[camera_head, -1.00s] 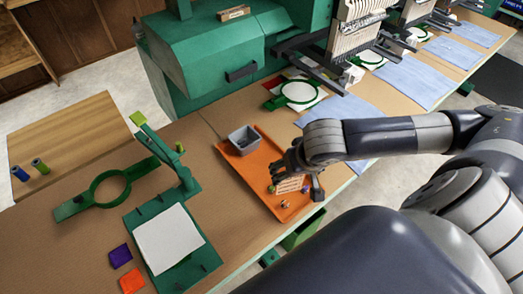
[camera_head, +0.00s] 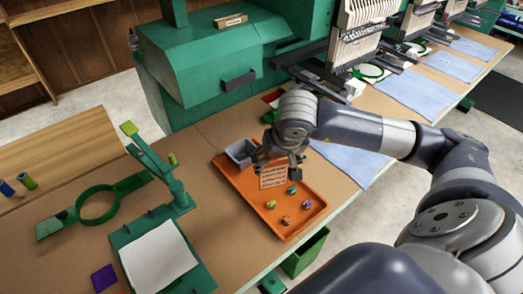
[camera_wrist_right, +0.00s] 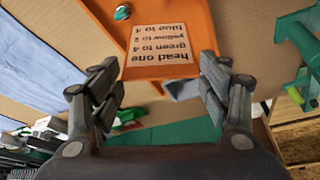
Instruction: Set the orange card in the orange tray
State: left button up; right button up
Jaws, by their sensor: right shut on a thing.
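The pale orange card (camera_head: 273,177) with printed lines is in my right gripper (camera_head: 278,161), which is shut on its side edges. In the right wrist view the card (camera_wrist_right: 160,45) lies between the two fingers (camera_wrist_right: 160,78), its writing upside down. The orange tray (camera_head: 240,188) lies on the bench below and behind the card; it also shows in the wrist view (camera_wrist_right: 180,12). I cannot tell whether the card's lower edge touches the tray. My left gripper is not in view.
A grey bin (camera_head: 238,152) stands in the tray's far left part, partly behind my gripper. Several small coloured pieces (camera_head: 286,220) lie in the near part. A green hooping stand (camera_head: 160,250) with white cloth is left. A green machine (camera_head: 205,70) stands behind.

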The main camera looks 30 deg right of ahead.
jog(key=w+f+p, duration=0.3)
jog(key=w+f, duration=0.1)
jog(key=w, duration=0.3)
jog(key=shift+w+d+p, duration=0.15)
jog(key=shift+d+p, duration=0.1)
jog(key=shift+p, duration=0.05)
jog(key=shift+f, duration=0.15)
jog(key=shift+f, duration=0.1)
jog(key=o, duration=0.7)
